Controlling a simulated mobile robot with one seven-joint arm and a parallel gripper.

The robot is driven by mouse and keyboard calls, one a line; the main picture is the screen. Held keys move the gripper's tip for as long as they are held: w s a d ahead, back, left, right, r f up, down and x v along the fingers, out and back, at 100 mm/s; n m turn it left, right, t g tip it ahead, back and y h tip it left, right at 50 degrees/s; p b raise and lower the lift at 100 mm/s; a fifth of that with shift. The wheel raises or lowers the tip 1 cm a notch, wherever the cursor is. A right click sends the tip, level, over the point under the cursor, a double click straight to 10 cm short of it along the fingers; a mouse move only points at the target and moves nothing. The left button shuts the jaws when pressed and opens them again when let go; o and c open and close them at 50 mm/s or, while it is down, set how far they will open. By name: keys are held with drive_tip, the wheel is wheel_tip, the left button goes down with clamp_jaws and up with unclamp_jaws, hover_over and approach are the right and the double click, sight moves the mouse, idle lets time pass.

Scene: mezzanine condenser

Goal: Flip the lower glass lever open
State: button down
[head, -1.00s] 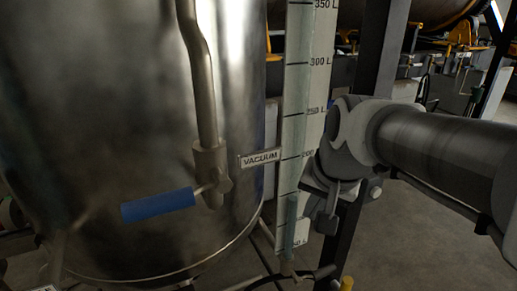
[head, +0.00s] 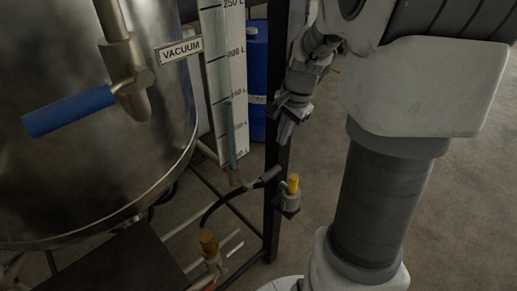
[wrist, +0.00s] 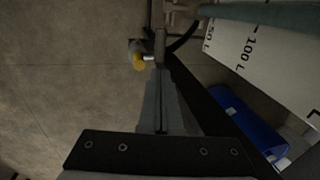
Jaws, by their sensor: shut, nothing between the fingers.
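The sight glass (head: 229,135) stands upright against a white litre scale (head: 238,75), right of the steel vessel. At its foot a small fitting joins a short dark bar with a black end (head: 268,177), perhaps the lower glass lever; I cannot tell for sure. My gripper (head: 284,138) is shut and empty, pointing down in front of the black post, above and right of that bar and apart from it. In the wrist view my shut fingers (wrist: 160,78) point toward a grey fitting with a yellow cap (wrist: 138,60). The glass also shows in that view (wrist: 280,14).
A blue-handled valve (head: 70,110) is on the vessel (head: 165,95). A blue drum (head: 257,75) stands behind. Open floor lies right.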

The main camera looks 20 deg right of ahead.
sight(271, 172)
drive_tip(key=w+f, duration=0.1)
drive_tip(key=f, duration=0.3)
drive_tip(key=f+b, duration=0.1)
drive_tip(key=f, duration=0.4)
drive_tip(key=w+a+f+b, duration=0.1)
drive_tip(key=f, duration=0.3)
drive_tip(key=shift+w+f, duration=0.35)
drive_tip(key=shift+d+f, duration=0.1)
